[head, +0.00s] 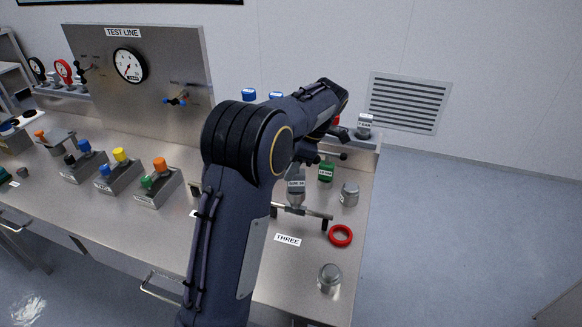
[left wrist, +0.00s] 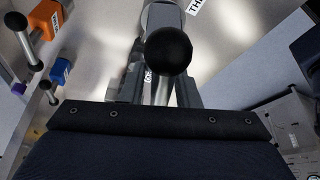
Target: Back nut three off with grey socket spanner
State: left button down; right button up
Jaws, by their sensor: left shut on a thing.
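My left gripper (head: 304,158) is shut on a bar with a black ball end, which seems to be the handle of the grey socket spanner (head: 296,185). The spanner's grey, labelled body hangs upright below my gripper, above a horizontal metal bar (head: 312,214) with a dark end. In the left wrist view the black ball (left wrist: 168,50) is close to the camera, and its bar runs between the fingers (left wrist: 163,92). The THREE label (head: 288,239) lies on the bench in front. I cannot make out nut three; the spanner and bar may hide it. My right gripper is not in view.
A red ring (head: 340,235) and grey cylinders (head: 330,278) (head: 349,194) lie to the right on the bench. A green-topped piece (head: 326,171) stands behind. Coloured blocks (head: 159,185) stand at left. The front bench is mostly clear.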

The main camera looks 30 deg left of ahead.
pick_arm(q)
jog(key=shift+r+p, duration=1.8)
jog(key=shift+r, duration=0.65)
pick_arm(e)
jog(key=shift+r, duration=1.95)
pick_arm(q)
jog(key=shift+f, duration=0.1)
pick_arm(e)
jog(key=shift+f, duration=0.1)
